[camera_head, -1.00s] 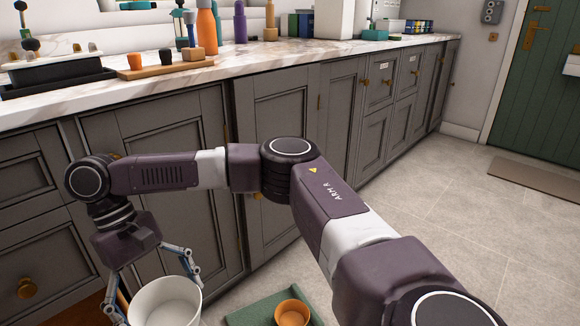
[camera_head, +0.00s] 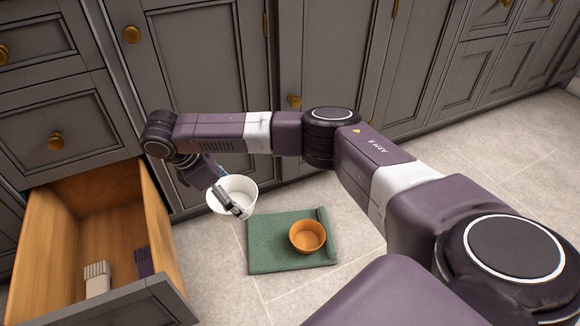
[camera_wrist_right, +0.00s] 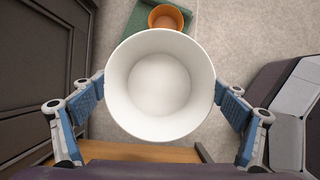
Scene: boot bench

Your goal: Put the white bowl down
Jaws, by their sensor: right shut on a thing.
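The white bowl (camera_head: 236,188) is held by my right gripper (camera_head: 229,203), left of the green mat in the head view. In the right wrist view the white bowl (camera_wrist_right: 160,86) fills the middle, open side facing the camera, and looks empty. The blue-padded fingers of my right gripper (camera_wrist_right: 160,98) are shut on it from both sides. The bowl appears raised above the floor; the exact height is hard to tell. My left gripper is in neither view.
A green mat (camera_head: 266,257) lies on the tile floor with an orange bowl (camera_head: 307,236) on it. An open wooden drawer (camera_head: 160,225) at left holds a white brush-like item (camera_head: 97,279) and a dark one (camera_head: 144,262). Grey cabinets (camera_head: 330,70) stand behind. Bare floor lies right of the mat.

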